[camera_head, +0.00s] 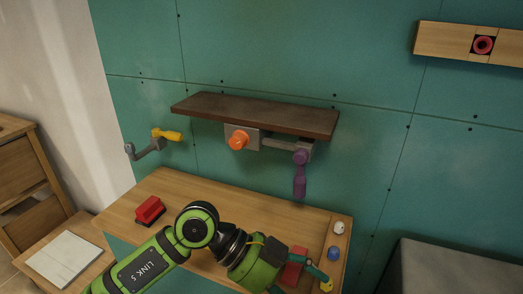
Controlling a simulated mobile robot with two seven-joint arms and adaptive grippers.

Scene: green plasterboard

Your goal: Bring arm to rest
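My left arm comes in from the lower left, green and black, and reaches over the wooden table (150,190). Its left gripper (300,283) is at the table's front right, low in the picture. Teal finger parts show on either side of it, partly cut off by the bottom edge. A red block (291,274) shows between or behind these fingers. I cannot tell whether the fingers touch it. My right gripper is not in view.

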